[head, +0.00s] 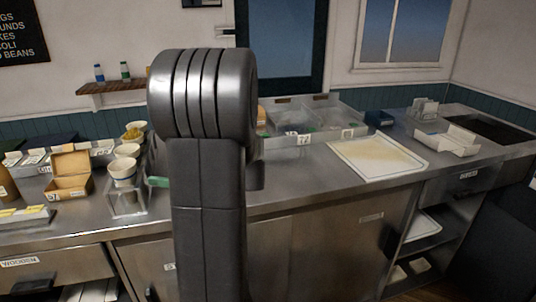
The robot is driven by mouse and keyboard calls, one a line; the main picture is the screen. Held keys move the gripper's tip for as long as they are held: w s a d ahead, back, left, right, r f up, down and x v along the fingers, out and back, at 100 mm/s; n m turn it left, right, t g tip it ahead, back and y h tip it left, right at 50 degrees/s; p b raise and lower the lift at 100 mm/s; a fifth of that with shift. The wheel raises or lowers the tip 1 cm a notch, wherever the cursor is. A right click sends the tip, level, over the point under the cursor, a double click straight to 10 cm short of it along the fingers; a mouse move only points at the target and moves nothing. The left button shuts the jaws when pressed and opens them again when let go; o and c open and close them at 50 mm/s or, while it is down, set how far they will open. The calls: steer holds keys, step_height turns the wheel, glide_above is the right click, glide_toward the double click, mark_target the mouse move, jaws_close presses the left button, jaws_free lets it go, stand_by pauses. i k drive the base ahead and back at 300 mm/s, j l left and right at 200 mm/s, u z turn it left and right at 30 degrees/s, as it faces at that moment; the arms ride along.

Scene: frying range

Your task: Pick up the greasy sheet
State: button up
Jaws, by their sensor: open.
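The greasy sheet (378,158) lies flat on the steel counter, right of centre in the head view. It is pale, with a yellowish-brown stain over its middle and a whitish border. Nothing covers it. My arm stands upright in the middle of the view, left of the sheet and apart from it. My gripper cannot be made out; the arm hides the area behind it.
Clear bins (318,115) stand behind the sheet to the left. A white paper holder (446,139) stands to its right, near a dark sink-like recess (490,128). Cups (122,170) and an open cardboard box (70,178) crowd the left counter. Bare steel (300,185) shows left of the sheet.

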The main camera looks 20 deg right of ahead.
mark_target(377, 156)
steer(key=z, duration=1.65)
